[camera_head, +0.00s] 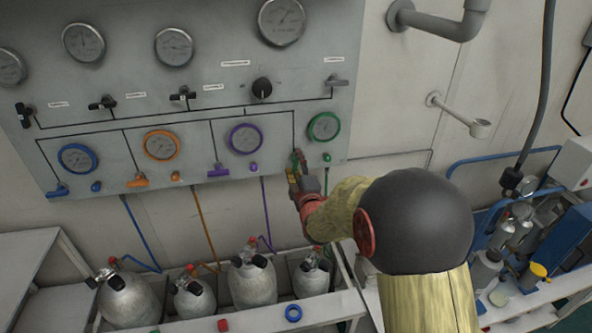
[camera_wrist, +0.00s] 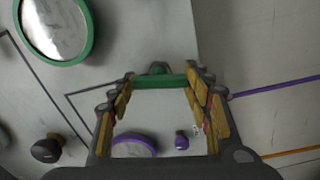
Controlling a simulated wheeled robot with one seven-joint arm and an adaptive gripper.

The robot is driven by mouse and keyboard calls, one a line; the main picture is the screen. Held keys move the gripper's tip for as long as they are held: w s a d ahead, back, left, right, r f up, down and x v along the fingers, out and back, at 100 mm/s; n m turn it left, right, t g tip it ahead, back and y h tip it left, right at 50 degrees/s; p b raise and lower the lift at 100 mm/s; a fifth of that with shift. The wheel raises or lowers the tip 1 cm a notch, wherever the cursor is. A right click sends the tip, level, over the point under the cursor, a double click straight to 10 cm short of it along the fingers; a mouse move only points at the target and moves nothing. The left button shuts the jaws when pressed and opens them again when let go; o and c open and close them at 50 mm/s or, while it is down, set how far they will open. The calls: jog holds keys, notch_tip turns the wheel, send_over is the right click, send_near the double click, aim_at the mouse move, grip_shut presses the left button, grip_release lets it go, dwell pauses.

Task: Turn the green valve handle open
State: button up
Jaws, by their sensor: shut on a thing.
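The green valve handle (camera_wrist: 160,81) is a short bar that spans the gap between my fingertips in the wrist view. In the head view it is mostly hidden by my gripper (camera_head: 298,168), at the lower right of the grey panel, below and left of the green-ringed gauge (camera_head: 324,127). In the wrist view my gripper (camera_wrist: 160,88) has its two tan-padded fingers on either end of the bar, shut on it. That gauge also shows at the upper left of the wrist view (camera_wrist: 86,38).
Purple (camera_head: 218,170), orange (camera_head: 138,181) and blue (camera_head: 58,190) handles sit in a row to the left. A small green knob (camera_head: 326,157) is just right of my gripper. Several grey cylinders (camera_head: 252,282) stand below the panel. A wall bracket (camera_head: 455,112) projects at right.

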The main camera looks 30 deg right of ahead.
jog(key=shift+n, duration=0.3)
jog(key=o, duration=1)
jog(key=shift+o, duration=0.8)
jog(key=v, duration=1.2)
